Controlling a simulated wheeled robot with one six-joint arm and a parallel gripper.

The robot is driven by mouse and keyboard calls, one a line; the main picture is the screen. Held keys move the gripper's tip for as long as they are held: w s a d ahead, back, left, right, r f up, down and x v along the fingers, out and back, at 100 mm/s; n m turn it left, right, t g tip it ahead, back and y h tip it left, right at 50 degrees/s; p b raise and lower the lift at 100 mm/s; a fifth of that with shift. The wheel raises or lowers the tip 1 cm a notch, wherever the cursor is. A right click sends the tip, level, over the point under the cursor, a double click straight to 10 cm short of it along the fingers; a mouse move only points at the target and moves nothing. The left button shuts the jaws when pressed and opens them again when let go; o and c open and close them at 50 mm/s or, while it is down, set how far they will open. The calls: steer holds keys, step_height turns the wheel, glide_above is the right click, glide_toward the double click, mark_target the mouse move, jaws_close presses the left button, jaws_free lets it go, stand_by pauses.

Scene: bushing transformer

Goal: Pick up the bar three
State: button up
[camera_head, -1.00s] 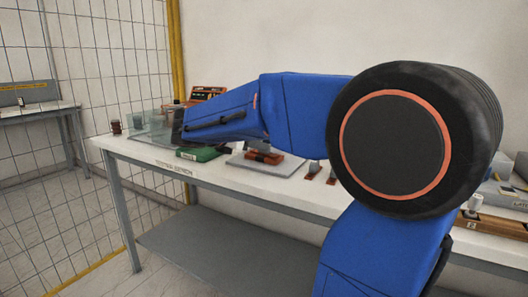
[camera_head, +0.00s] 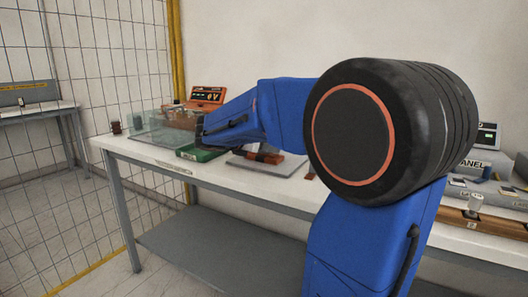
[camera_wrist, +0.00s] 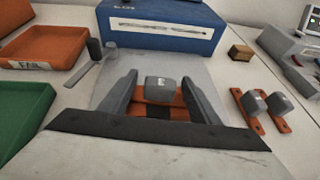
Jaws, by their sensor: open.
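In the wrist view my gripper (camera_wrist: 159,75) is open, with one finger on each side of a grey block (camera_wrist: 160,88) bearing a small label. Orange-brown bars (camera_wrist: 172,100) with a dark middle lie beneath or beside the block, on a light grey plate (camera_wrist: 196,68). Two more orange-brown bars with grey knobs (camera_wrist: 254,103) lie to the right, outside the fingers. I cannot tell which piece is bar three. In the head view the orange-brown pieces (camera_head: 262,157) show on the plate. My fingers cannot be made out there.
A blue box (camera_wrist: 160,28) stands behind the plate. An orange tray (camera_wrist: 45,50) and a green tray (camera_wrist: 22,110) are at the left; the green tray (camera_head: 200,153) shows in the head view. A small brown block (camera_wrist: 241,52) sits behind the right bars.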

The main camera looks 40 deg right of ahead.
steer(key=shift+c, duration=0.7)
steer(key=c, duration=1.2)
